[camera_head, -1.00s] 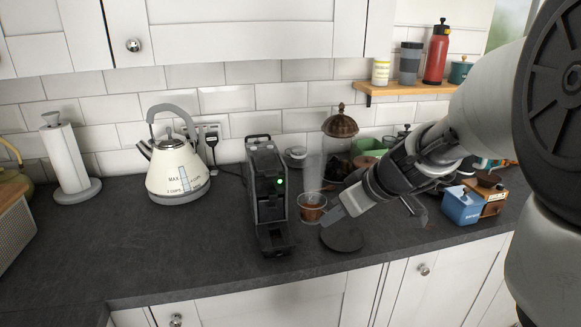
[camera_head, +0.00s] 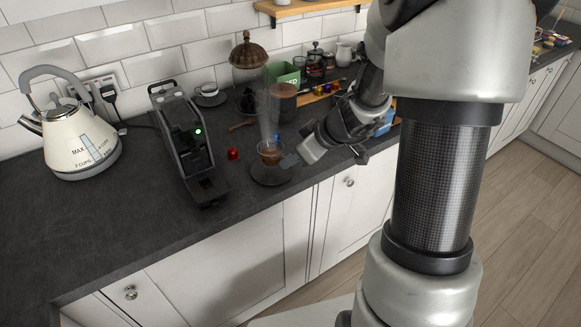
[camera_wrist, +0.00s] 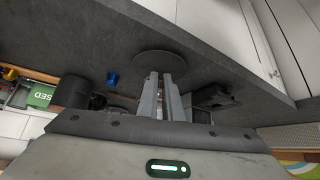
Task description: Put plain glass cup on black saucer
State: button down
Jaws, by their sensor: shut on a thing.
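The plain glass cup (camera_head: 268,149), with brown liquid in it and steam above, is upright at the black saucer (camera_head: 270,177) in the head view. My gripper (camera_head: 286,160) reaches in from the right and is shut on the cup. The cup appears over the saucer's far part; I cannot tell whether it touches the saucer or hangs just above it. In the wrist view, the dark round saucer (camera_wrist: 160,62) lies just beyond my two fingertips (camera_wrist: 163,77). The clear cup cannot be made out there.
A black coffee machine (camera_head: 185,140) stands left of the saucer, with a small red object (camera_head: 233,154) between them. A glass dome with a wooden top (camera_head: 248,52) and a brown canister (camera_head: 283,102) stand behind. The worktop's front edge is close.

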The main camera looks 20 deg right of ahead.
jog(key=shift+f, duration=1.35)
jog(key=shift+f+b, duration=0.2)
jog(key=shift+b, duration=0.3)
jog(key=c, duration=1.9)
grip_release()
jog(key=shift+r, duration=0.1)
jog(key=shift+s+d+r+p, duration=0.1)
jog(key=shift+d+r+p, duration=0.05)
jog(key=shift+r+p, duration=0.3)
jog(key=v, duration=1.1)
jog(key=shift+s+d+p, duration=0.15)
jog(key=shift+p, duration=0.25)
